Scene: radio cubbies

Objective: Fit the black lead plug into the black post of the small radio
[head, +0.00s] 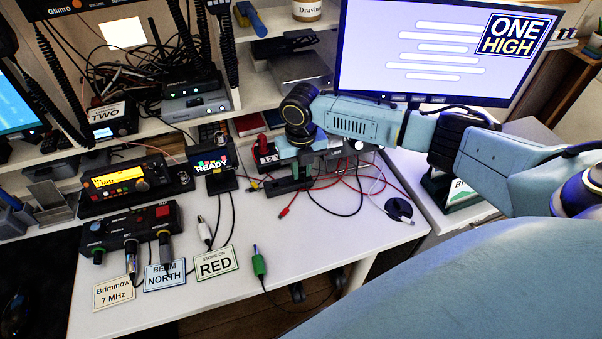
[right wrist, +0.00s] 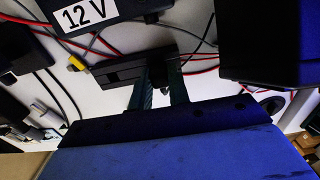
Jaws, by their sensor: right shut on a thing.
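My right gripper (head: 303,170) reaches down over the back right of the desk, beside the 12 V box (head: 267,154). In the right wrist view its two dark fingers (right wrist: 162,82) are close together at a low black unit (right wrist: 128,71). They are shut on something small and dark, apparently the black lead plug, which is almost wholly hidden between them. The low black unit also shows under the gripper in the head view (head: 287,187). I cannot make out the black post or tell for sure which unit is the small radio. My left gripper is not in view.
Red and black leads lie loose around the gripper; a red plug (head: 284,211) rests on the desk. A green plug (head: 258,262) lies near the front edge. A control box (head: 130,228) and an orange-screened radio (head: 130,182) stand left. A monitor (head: 430,50) stands behind my arm.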

